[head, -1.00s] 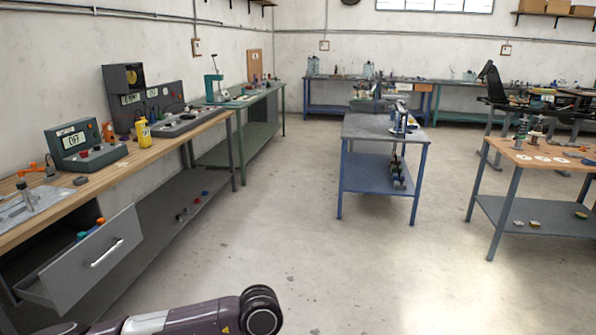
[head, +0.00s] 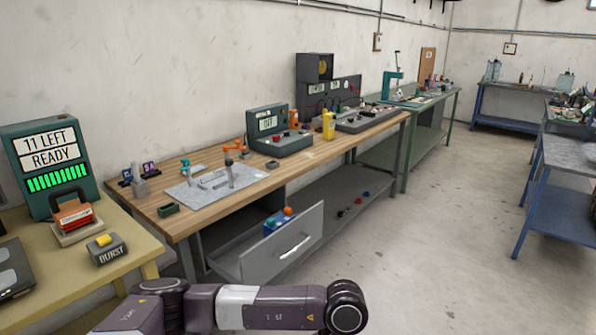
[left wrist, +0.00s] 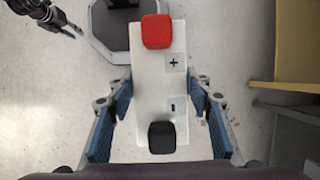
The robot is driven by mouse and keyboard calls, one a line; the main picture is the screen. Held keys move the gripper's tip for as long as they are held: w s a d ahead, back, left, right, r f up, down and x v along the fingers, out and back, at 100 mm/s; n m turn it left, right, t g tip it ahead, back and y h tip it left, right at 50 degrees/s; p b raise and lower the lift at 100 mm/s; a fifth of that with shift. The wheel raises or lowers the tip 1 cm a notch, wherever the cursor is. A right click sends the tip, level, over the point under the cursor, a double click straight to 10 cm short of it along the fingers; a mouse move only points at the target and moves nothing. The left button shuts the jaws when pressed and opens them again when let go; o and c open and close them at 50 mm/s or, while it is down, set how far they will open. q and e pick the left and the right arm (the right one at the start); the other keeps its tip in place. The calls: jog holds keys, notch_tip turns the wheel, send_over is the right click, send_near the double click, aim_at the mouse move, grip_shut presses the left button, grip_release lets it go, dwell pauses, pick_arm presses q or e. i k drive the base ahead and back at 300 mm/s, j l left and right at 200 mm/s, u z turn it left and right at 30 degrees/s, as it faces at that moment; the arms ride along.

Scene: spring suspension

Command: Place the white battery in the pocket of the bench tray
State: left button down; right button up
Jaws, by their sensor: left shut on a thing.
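The white battery (left wrist: 150,97) shows in the left wrist view, with a red terminal at its top, a black one at its bottom, and plus and minus marks. My left gripper (left wrist: 160,95) is shut on it, a blue-padded finger on each side, above the grey floor. In the head view a flat grey tray (head: 250,177) lies on the wooden bench, with raised parts and an upright post; its pocket is too small to make out clearly. What looks like my right gripper (left wrist: 70,28) shows at the top left of the left wrist view.
An open drawer (head: 300,247) juts out below the wooden bench (head: 310,153). A yellow table (head: 130,238) at the left holds a green-lit display unit (head: 50,165) and a BURST box (head: 106,250). A green tester (head: 280,133) stands behind the tray. Floor to the right is clear.

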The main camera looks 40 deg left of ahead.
aim_at(219, 181)
jog(key=i+j+u, duration=0.2)
jog(key=i+j, duration=0.15)
jog(key=j, duration=0.3)
jog(key=i+j+u, duration=0.25)
jog(key=i+j, duration=0.15)
jog(key=j, duration=0.25)
jog(key=i+j+u, duration=0.2)
jog(key=i+j, duration=0.25)
jog(key=j, duration=0.1)
